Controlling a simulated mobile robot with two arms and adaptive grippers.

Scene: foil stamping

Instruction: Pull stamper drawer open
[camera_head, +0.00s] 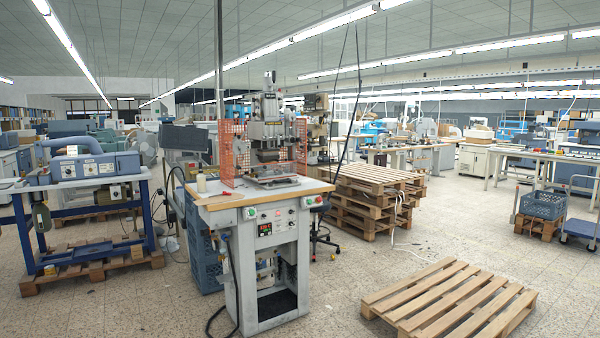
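The foil stamper (268,130) stands near the middle of the head view on a grey cabinet with a wooden top (222,200). Orange mesh guards flank its press head. A flat plate that looks like the stamper drawer (272,181) lies under the press head at the front of the machine. How far in or out it sits is too small to tell. Neither of my grippers is in view.
A wooden pallet (455,303) lies on the floor at the front right. Stacked pallets (368,195) stand right behind the stamper. A blue-framed bench with a machine (85,168) is on the left. Blue crates (203,255) stand against the cabinet's left side. Floor (345,280) between cabinet and front pallet is clear.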

